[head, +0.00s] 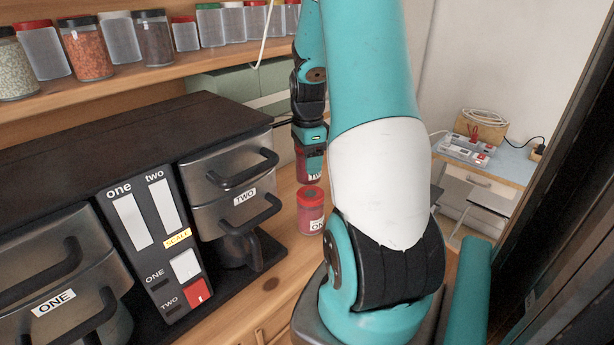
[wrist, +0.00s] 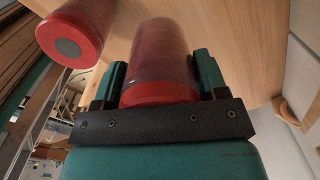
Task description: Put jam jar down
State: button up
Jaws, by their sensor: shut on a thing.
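My gripper (head: 313,150) is shut on a red jam jar (head: 315,178) with a white label that reads in part "TW". In the wrist view the held jar (wrist: 160,52) sits between my gripper's two fingers (wrist: 160,88), its red lid toward the palm. A second jam jar (head: 311,216) with a red lid and a label reading in part "ON" stands upright on the wooden dresser top (head: 285,183). It shows at upper left in the wrist view (wrist: 75,30), apart from the held jar. The held jar's base is hidden, so I cannot tell whether it touches the wood.
A dark machine (head: 229,190) with drawers labelled ONE and TWO stands left of the jars. A shelf (head: 150,77) behind holds several spice jars. A side table (head: 515,165) with a power strip (head: 467,150) is at right. Bare wood shows around the held jar.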

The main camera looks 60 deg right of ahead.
aim_at(308, 182)
jog(key=shift+f+p, duration=0.65)
jog(key=shift+f, duration=2.8)
jog(key=shift+f, duration=0.15)
jog(key=o, duration=1.2)
jog(key=shift+c, duration=0.2)
